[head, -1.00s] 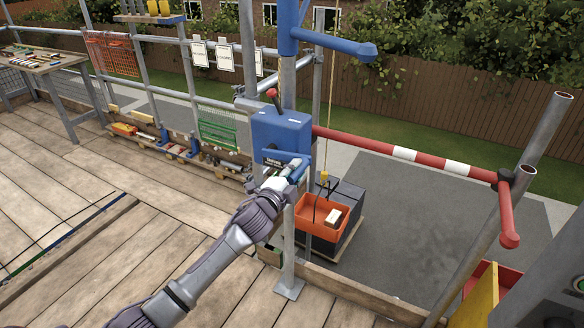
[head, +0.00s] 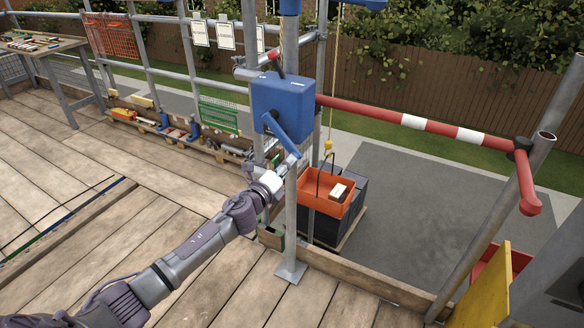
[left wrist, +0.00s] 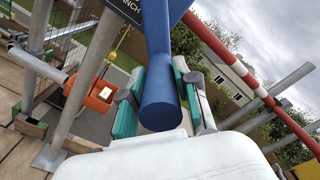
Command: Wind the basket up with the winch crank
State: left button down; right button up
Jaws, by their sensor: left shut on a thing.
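The blue winch box (head: 283,103) is fixed to a grey post. Its blue crank (head: 280,132) slants down and to the right. My left gripper (head: 284,164) is at the crank's lower end. In the left wrist view, the green-padded fingers of my left gripper (left wrist: 163,92) stand either side of the blue crank handle (left wrist: 161,112), shut on it. The orange basket (head: 312,195) hangs from a yellow hook (head: 328,146) on a rope, with a pale block in it. The basket also shows in the left wrist view (left wrist: 99,98). My right gripper is out of view.
A dark stack (head: 357,208) on a pallet stands behind the basket. A red and white bar (head: 400,117) runs right from the post. A yellow panel (head: 487,285) stands at the lower right. The plank deck (head: 215,290) is clear around my left arm.

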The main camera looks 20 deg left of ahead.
pick_arm(q)
jog(key=a+f+m+b, duration=0.3)
jog(key=a+m+b, duration=0.1)
jog(key=a+m, duration=0.2)
jog(key=shift+w+a+f+m, duration=0.2)
jog(key=shift+a+f+m, duration=0.1)
jog(key=shift+f, duration=0.05)
dwell(0.4)
jog(key=c, duration=0.8)
grip_release()
jog(key=shift+a+r, duration=0.1)
jog(key=shift+a, duration=0.05)
jog(key=shift+c, duration=0.2)
jog(key=s, duration=1.2)
jog(key=shift+a, duration=0.35)
